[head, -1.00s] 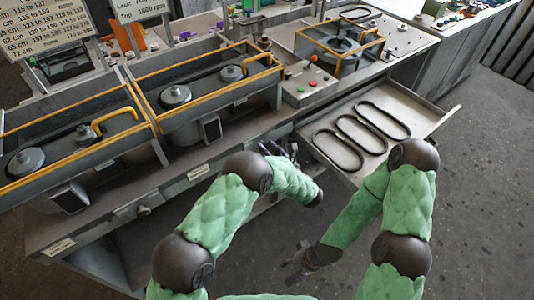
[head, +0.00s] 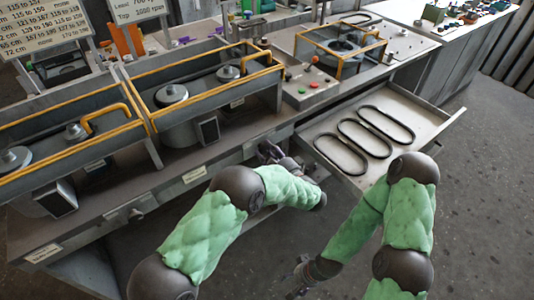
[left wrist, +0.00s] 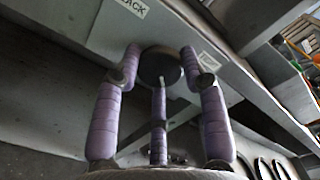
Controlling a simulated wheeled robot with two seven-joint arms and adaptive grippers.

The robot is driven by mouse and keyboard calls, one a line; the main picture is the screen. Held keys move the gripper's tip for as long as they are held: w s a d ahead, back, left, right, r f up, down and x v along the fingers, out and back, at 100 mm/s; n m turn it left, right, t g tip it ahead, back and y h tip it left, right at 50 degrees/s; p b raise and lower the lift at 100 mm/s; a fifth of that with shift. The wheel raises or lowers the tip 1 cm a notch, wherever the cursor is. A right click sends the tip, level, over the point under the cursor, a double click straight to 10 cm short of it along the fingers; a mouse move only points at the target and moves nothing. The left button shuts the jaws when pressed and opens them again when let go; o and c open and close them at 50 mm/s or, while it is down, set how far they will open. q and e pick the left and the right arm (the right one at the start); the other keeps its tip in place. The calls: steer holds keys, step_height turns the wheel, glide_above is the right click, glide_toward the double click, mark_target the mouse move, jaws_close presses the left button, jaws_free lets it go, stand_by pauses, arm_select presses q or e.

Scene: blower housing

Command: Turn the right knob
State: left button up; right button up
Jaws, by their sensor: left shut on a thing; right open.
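The right knob (left wrist: 160,66) is a dark round knob with a small white mark, on the bench's front face in the left wrist view. My left gripper (left wrist: 160,72) is shut on it, with its purple fingers around its sides. In the head view my left gripper (head: 270,153) is at the bench front, just left of the open drawer, and mostly hides this knob. Another knob (head: 136,214) sits farther left on the same front. My right gripper (head: 297,278) is open and empty, low over the floor, apart from the bench.
The open drawer (head: 437,117) holds several black belts and juts out close to my arms. Yellow-railed housings (head: 207,82) stand on the bench top. A panel with buttons (head: 310,88) is above the drawer. The floor at right (head: 490,180) is clear.

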arm_select(q)
steer(key=n, duration=0.6)
steer(key=shift+d+f, duration=0.1)
steer(key=shift+d, duration=0.15)
steer(key=shift+n, duration=0.5)
steer(key=shift+w+r, duration=0.1)
steer(key=shift+r, duration=0.15)
steer(key=o, duration=1)
steer(key=shift+c, duration=0.2)
steer(key=shift+o, duration=0.8)
steer(key=shift+d, duration=0.15)
step_height(320, 180, up, 10)
